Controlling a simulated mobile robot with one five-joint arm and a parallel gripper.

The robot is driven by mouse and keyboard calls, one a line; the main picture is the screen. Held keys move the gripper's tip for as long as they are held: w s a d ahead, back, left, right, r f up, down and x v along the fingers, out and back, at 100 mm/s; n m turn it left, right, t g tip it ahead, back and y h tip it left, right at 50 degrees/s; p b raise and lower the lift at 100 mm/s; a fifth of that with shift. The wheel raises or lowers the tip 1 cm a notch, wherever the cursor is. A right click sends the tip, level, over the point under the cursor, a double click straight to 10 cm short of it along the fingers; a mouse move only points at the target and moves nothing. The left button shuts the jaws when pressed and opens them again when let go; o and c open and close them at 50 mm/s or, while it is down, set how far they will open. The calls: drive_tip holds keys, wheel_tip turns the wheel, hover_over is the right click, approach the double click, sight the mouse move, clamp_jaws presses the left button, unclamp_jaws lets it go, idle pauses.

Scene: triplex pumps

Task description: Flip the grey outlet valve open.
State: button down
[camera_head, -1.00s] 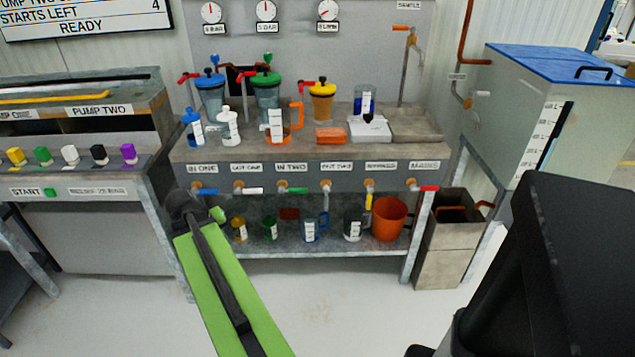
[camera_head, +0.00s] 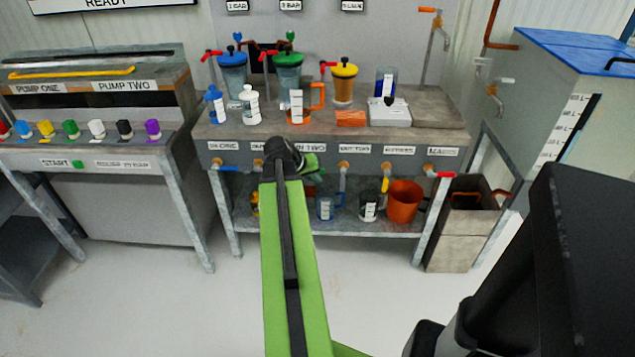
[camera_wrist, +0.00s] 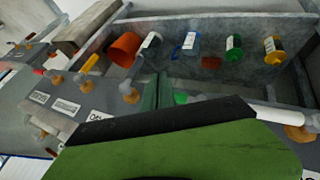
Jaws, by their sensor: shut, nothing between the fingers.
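The grey outlet valve (camera_head: 343,178) is on the bench's front edge under the OUT TWO label, its lever hanging down from a brass body. In the wrist view its brass body (camera_wrist: 130,92) lies just left of my fingers. My gripper (camera_head: 314,168) is shut and empty, in front of the bench around the IN TWO position, left of the grey valve in the head view. The fingers also show in the wrist view (camera_wrist: 158,92), apart from the grey valve as far as I can tell. My arm hides the white valve in the head view.
The yellow bypass lever (camera_head: 385,184) hangs right of the grey one, and a red lever (camera_head: 444,174) points sideways. The white lever (camera_wrist: 277,118) shows in the wrist view. Mugs and an orange bucket (camera_head: 404,202) stand on the lower shelf. The floor in front is clear.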

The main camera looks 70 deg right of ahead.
sight(343, 183)
drive_tip(key=s+d+f+b, duration=0.3)
drive_tip(key=s+d+f, duration=0.1)
drive_tip(key=d+f, duration=0.1)
drive_tip(key=shift+s+d, duration=0.25)
drive_tip(key=shift+d, duration=0.05)
